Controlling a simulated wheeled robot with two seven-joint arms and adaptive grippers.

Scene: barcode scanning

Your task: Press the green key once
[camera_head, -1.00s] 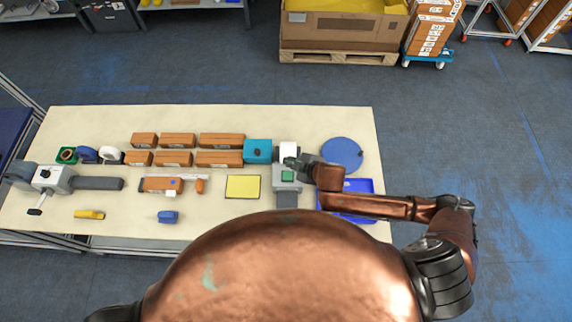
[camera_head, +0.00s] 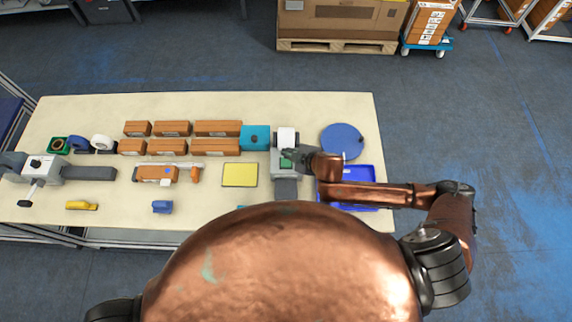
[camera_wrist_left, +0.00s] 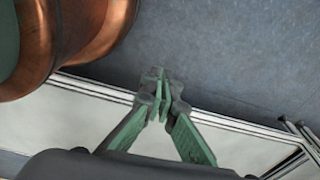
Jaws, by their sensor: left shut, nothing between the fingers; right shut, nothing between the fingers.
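The green key (camera_head: 286,164) is a small green patch on a grey device (camera_head: 286,187) standing at the right part of the table, seen in the head view. A white roll (camera_head: 287,136) sits at the far end of the device. My right gripper (camera_head: 289,155) is shut and empty, its tips over the device at the far edge of the green key, partly hiding it. I cannot tell whether the tips touch the key. My left gripper (camera_wrist_left: 161,97) is shut and empty in the left wrist view, above the pale table edge, and does not show in the head view.
A blue tray (camera_head: 372,172) and a blue disc (camera_head: 342,141) lie right of the device. A teal box (camera_head: 255,138), brown cartons (camera_head: 218,128) and a yellow pad (camera_head: 240,174) are on the left. The table (camera_head: 120,193) has free room at its front left.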

